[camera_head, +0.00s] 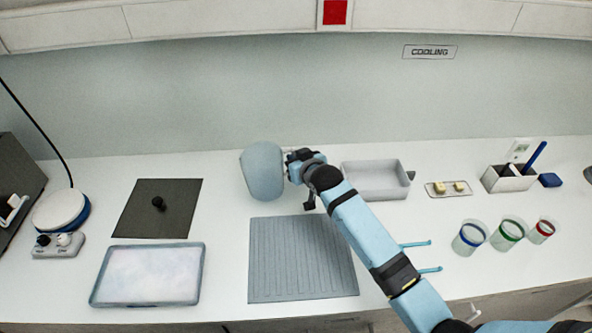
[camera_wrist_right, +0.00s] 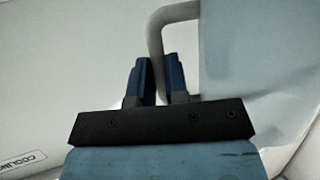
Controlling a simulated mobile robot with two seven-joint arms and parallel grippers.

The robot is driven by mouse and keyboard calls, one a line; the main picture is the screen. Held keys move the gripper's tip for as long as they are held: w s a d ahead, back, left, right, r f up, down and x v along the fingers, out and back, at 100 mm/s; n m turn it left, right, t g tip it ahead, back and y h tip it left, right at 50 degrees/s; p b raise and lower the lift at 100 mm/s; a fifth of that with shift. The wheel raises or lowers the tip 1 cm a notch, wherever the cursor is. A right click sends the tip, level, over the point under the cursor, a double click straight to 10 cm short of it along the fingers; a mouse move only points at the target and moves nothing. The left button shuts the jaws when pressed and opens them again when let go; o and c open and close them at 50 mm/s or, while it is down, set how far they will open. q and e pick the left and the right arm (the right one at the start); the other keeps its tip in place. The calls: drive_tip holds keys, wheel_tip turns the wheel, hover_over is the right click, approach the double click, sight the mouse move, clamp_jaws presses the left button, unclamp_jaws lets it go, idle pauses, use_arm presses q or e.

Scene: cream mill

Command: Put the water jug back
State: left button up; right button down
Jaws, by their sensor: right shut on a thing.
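The water jug (camera_head: 262,171) is a pale blue-grey vessel at the back middle of the white counter in the head view. It looks slightly tilted, and I cannot tell whether its base touches the counter. My right gripper (camera_head: 292,168) is at the jug's right side, shut on its handle. In the right wrist view the handle (camera_wrist_right: 156,45) passes between the blue fingers of the gripper (camera_wrist_right: 162,80), and the jug's wall (camera_wrist_right: 262,60) fills the right side. My left gripper is not in view.
A ribbed grey mat (camera_head: 300,262) lies in front of the jug. A grey tray (camera_head: 375,180) stands to its right, a dark mat (camera_head: 135,212) with a black knob to its left. Several cups (camera_head: 470,238) stand at the right; a white-topped tray (camera_head: 150,275) lies front left.

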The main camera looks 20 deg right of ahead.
drive_tip(key=shift+f, duration=2)
drive_tip(key=shift+f, duration=0.15)
drive_tip(key=c, duration=1.1)
unclamp_jaws()
drive_tip(key=v, duration=1.2)
drive_tip(key=shift+r+b, duration=0.25)
drive_tip(key=shift+b, duration=0.05)
